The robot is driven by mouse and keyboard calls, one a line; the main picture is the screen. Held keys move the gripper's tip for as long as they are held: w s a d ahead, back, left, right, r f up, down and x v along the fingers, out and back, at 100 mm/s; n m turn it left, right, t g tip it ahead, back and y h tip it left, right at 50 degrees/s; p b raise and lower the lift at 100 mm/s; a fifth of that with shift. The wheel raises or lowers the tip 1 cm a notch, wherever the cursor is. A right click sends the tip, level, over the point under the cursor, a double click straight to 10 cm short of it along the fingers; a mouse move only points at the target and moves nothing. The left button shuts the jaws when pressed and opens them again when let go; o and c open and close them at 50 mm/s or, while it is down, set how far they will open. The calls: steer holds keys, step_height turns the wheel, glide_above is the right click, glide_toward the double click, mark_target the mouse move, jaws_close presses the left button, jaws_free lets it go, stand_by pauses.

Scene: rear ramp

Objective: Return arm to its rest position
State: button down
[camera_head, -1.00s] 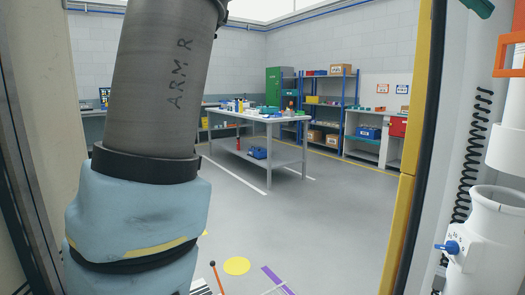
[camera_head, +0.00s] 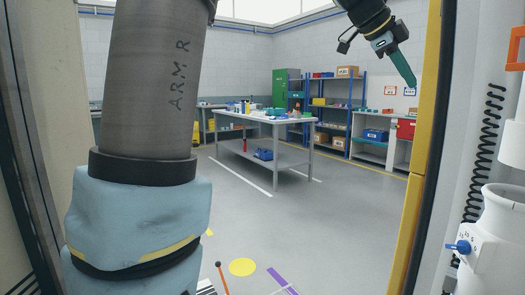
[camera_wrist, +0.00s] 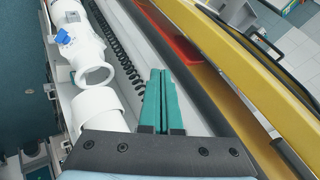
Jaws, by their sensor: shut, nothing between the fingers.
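My gripper (camera_head: 412,82) hangs at the upper right in the head view, its green fingers together and pointing down and right. In the wrist view the green fingers (camera_wrist: 160,74) lie side by side and hold nothing. They appear apart from the white pipe fitting (camera_wrist: 92,72) on their left. How far my gripper is from the yellow frame edge (camera_head: 420,165) is hard to tell.
A doorway opens onto a room with a workbench (camera_head: 255,117) and blue shelves (camera_head: 335,105). The floor between is open. At the right are a white pipe (camera_head: 490,240) with a blue valve (camera_head: 460,247) and a coiled black cable (camera_head: 482,130).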

steer(key=w+a+f+n+y+p, duration=0.1)
steer(key=w+a+f+n+y, duration=0.2)
steer(key=a+f+n, duration=0.6)
steer(key=w+a+f+n+y, duration=0.2)
steer(key=a+f+n, duration=0.3)
steer(key=a+f, duration=0.8)
steer(key=s+a+f+n+y, duration=0.1)
steer(key=s+a+f+n, duration=0.4)
steer(key=a, duration=0.3)
steer(key=s+a+f+n+y, duration=0.2)
steer(key=s+a+f+n, duration=0.3)
steer(key=a+f, duration=0.3)
steer(key=shift+s+a+f+n+g+p, duration=0.3)
steer(key=shift+s+a+g+p, duration=0.15)
steer(key=shift+s, duration=0.25)
steer(key=shift+r, duration=0.1)
steer(key=shift+s+r, duration=0.5)
steer(key=shift+s, duration=0.15)
